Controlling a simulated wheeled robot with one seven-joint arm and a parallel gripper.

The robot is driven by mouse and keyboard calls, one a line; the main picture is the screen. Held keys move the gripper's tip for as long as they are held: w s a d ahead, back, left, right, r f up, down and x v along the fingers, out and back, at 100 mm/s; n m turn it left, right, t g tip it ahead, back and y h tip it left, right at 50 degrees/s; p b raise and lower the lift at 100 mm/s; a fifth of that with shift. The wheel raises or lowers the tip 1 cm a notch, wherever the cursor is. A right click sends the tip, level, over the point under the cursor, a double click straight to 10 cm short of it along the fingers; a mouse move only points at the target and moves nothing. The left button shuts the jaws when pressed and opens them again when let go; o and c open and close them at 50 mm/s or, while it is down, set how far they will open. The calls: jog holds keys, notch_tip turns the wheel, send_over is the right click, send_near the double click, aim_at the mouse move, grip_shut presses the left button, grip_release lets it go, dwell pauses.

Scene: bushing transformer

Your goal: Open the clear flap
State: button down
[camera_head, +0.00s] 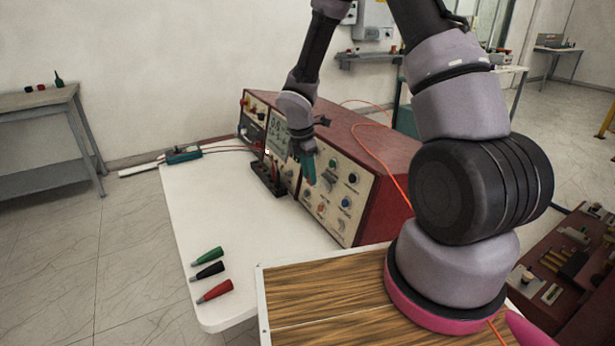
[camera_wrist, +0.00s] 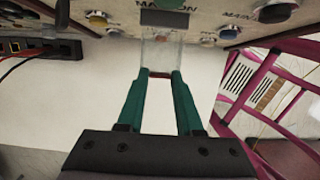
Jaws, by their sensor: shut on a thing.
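The clear flap (camera_wrist: 163,52) shows in the wrist view as a small see-through piece at the front panel, below the "MAIN ON" lettering. In the head view my gripper (camera_head: 308,170) is at the front of the red test unit (camera_head: 345,160). The flap is too small to make out there, and its exact angle is hard to tell.
The panel has several knobs and a meter (camera_head: 277,135). A dark terminal block (camera_head: 267,177) stands left of my gripper, with leads near it in the wrist view. Green, black and red probes (camera_head: 214,291) lie on the white table (camera_head: 240,225), which is otherwise mostly clear in front.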

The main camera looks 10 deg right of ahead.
jog(key=shift+d+r+y, duration=0.1)
jog(key=shift+r+y, duration=0.05)
jog(key=shift+y, duration=0.15)
dwell(0.4)
jog(key=c, duration=0.6)
grip_release()
jog(key=shift+o, duration=0.2)
notch_tip(320, 180, up, 11)
jog(key=a, duration=0.1)
jog(key=shift+s, duration=0.15)
jog(key=shift+f, duration=0.2)
